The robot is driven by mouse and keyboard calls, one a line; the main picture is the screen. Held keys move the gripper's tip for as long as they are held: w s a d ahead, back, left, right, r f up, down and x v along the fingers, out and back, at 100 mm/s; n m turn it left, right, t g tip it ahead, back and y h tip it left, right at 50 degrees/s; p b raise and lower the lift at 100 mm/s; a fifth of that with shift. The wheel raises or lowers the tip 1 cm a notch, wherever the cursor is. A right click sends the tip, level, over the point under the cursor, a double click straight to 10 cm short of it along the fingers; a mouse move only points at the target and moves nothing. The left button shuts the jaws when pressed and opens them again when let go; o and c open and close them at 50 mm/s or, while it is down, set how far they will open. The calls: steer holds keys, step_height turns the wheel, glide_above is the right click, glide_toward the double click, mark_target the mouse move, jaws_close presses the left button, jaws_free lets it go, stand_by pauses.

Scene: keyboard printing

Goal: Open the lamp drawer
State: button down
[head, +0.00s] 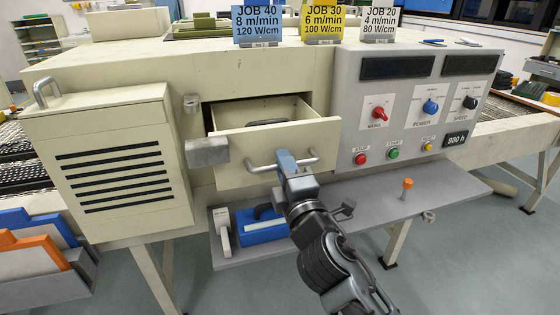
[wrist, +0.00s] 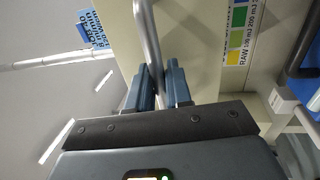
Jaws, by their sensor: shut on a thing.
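The lamp drawer (head: 230,157) is a cream drawer in the middle of the machine's front. It stands partly pulled out, and its open top shows a dark object (head: 268,122) inside. A grey bar handle (head: 262,168) runs across its front. My gripper (head: 287,163) is at the handle, its blue fingers closed around the bar near the middle. In the wrist view, the handle bar (wrist: 148,35) passes between the two fingers (wrist: 160,85).
A grey block (head: 207,152) juts out at the drawer's left. The control panel (head: 408,112) with knobs and buttons is at right. A grey shelf (head: 375,200) below holds a blue tool (head: 262,228) and an orange-topped peg (head: 407,184). A louvred cream box (head: 112,165) stands at left.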

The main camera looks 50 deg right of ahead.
steer(key=shift+s+a, duration=0.2)
steer(key=shift+s, duration=0.1)
steer(key=c, duration=1.2)
jaws_free()
steer(key=shift+f, duration=0.1)
steer(key=b+v, duration=0.3)
steer(key=v, duration=0.4)
steer(key=shift+s+a, duration=0.2)
steer(key=shift+s, duration=0.1)
